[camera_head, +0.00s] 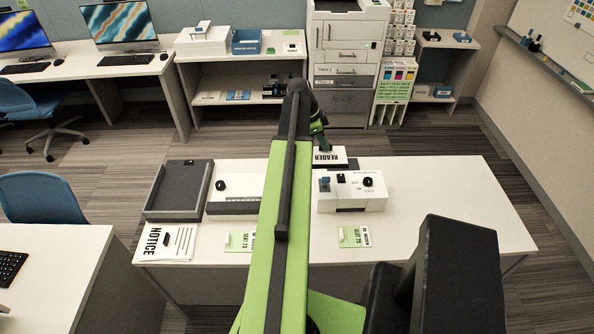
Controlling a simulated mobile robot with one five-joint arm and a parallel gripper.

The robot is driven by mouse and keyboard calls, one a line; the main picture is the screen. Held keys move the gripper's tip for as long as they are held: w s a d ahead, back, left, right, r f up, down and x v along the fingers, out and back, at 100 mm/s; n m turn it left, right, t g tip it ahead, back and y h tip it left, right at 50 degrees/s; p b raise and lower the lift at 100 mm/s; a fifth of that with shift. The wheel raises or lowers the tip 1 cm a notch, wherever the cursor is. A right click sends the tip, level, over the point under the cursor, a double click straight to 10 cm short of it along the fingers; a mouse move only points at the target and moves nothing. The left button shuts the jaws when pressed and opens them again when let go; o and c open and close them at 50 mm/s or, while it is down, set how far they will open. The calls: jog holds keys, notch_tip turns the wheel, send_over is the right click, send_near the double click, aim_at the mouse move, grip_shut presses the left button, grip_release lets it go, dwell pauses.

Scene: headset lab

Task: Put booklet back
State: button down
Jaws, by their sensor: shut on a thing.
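My gripper (320,142) is at the far end of my green arm, over the back part of the white table (455,195). It appears shut on a white piece printed READER (331,158), at the table's back edge; the grip itself is small and partly hidden by my arm. This piece may be the booklet. A white sheet or booklet marked NOTICE (166,243) with a small black part lies at the table's front left, apart from my gripper.
On the table are a dark grey tray (150,207), a white device (222,205) partly behind my arm, another white device (350,203) and two green-marked cards (240,241), (353,237). The table's right side is clear. A printer (345,60) and shelves (240,78) stand beyond.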

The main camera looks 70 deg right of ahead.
jog(key=w+d+f+n+t+h+b, duration=0.1)
jog(key=w+d+f+n+b, duration=0.45)
jog(key=w+f+b, duration=0.3)
jog(key=w+d+f+n+t+h+b, duration=0.15)
jog(key=w+d+f+n+b, duration=0.25)
jog(key=w+d+f+b, duration=0.45)
jog(key=shift+m, duration=0.25)
jog(key=a+f+b, duration=0.1)
jog(key=f+b, duration=0.2)
jog(key=w+a+f+b, duration=0.1)
jog(key=f+b, duration=0.2)
jog(key=a+f+b, duration=0.1)
jog(key=f+b, duration=0.1)
jog(key=f, duration=0.1)
jog(key=shift+w+f+b, duration=0.15)
jog(key=shift+w+b, duration=0.05)
jog(key=shift+b, duration=0.2)
jog(key=shift+r, duration=0.2)
jog(key=shift+f, duration=0.15)
jog(key=c, duration=1.5)
grip_release()
